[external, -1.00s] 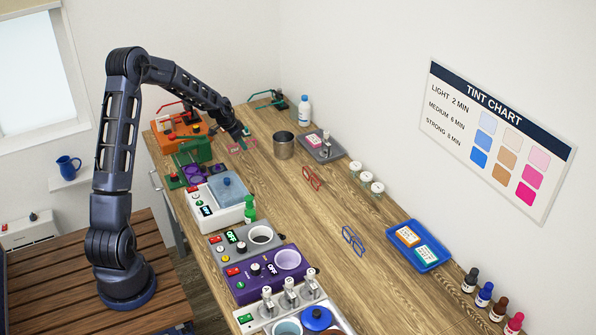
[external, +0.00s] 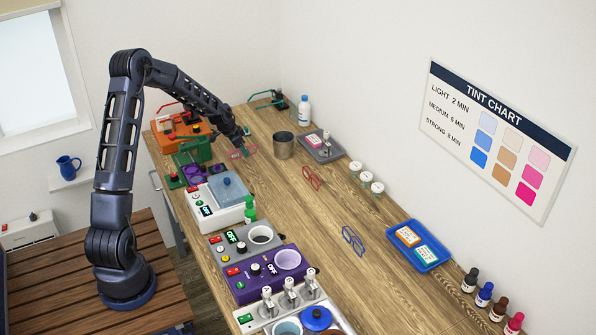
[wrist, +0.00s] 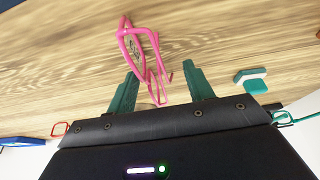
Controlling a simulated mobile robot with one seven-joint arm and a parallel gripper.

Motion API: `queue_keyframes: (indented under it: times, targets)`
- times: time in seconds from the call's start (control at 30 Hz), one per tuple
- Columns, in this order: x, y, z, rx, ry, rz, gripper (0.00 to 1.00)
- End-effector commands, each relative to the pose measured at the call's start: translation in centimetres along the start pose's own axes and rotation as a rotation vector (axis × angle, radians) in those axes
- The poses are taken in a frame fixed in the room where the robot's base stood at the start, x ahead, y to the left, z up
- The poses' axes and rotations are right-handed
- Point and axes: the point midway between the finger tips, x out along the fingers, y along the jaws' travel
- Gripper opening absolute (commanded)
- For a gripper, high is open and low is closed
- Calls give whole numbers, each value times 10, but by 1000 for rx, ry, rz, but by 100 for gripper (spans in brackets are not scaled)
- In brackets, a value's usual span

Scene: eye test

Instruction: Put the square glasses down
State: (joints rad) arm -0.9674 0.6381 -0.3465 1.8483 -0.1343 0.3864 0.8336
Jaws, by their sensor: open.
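A pink pair of glasses (wrist: 140,45) lies on the wooden bench in the wrist view, with its temples reaching down between my fingers. My gripper (wrist: 161,78) is open, with one teal finger on each side of the temples; I see no grip on them. In the external view my gripper (external: 246,147) is low over the far part of the bench, beside the small pinkish frame (external: 237,154). A red pair of glasses (external: 312,178) and a blue pair (external: 353,240) lie apart on the bench. The lens shapes are too small or slanted to tell surely which pair is square.
A blue tray (external: 444,257) is farther along. The bench middle is mostly clear.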

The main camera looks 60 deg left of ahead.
Motion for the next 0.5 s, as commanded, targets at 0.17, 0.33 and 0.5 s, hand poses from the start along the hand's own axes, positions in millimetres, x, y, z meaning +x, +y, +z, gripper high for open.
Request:
queue_keyframes:
  times: [0.17, 0.33, 0.5]
  targets:
    - [-12, -1, -1, 0, 1, -2, 52]
    - [-41, -1, -2, 0, 3, -4, 52]
    - [-74, -1, -1, -1, 2, -3, 52]
